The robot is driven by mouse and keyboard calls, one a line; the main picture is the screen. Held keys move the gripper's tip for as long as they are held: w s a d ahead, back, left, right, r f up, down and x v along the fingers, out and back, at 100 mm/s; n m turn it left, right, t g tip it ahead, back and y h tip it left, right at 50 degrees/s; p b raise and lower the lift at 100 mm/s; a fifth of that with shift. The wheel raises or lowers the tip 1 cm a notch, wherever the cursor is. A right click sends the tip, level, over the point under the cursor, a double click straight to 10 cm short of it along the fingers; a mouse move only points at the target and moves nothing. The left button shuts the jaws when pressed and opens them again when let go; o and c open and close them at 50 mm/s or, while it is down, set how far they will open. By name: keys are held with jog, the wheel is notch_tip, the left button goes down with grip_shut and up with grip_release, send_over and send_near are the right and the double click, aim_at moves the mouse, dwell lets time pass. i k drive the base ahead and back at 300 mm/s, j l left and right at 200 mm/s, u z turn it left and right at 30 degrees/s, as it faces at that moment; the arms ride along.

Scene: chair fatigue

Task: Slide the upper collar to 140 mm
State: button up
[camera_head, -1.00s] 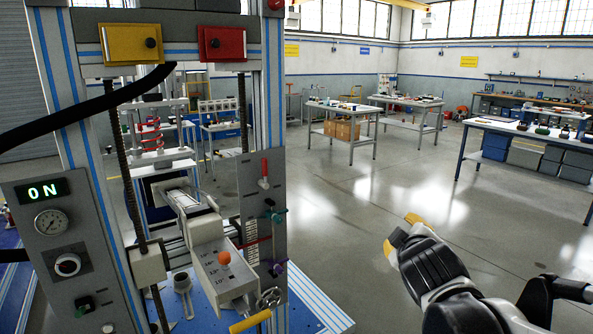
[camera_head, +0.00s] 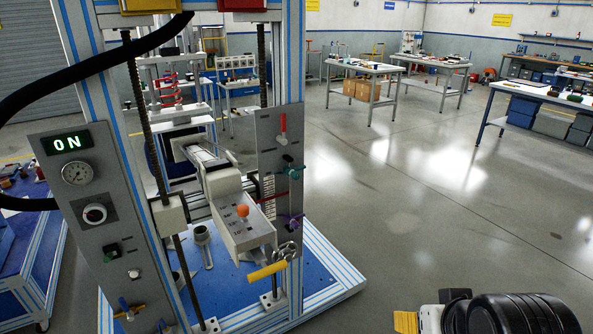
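The test machine's right panel (camera_head: 273,200) carries a teal knobbed collar (camera_head: 291,167) above a purple one (camera_head: 295,220). The teal one appears to be the upper collar. The scale's numbers are too small to read. My gripper (camera_head: 406,322) is at the bottom edge, right of the machine and well apart from both collars.
The machine's frame has a left panel (camera_head: 98,215) with a lit "ON" display (camera_head: 67,143). The floor (camera_head: 410,220) right of the machine is clear.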

aim_at(287, 169)
jog(key=i+j+z, duration=0.25)
jog(key=i, duration=0.2)
jog(key=i+j+z, duration=0.25)
jog(key=i, duration=0.2)
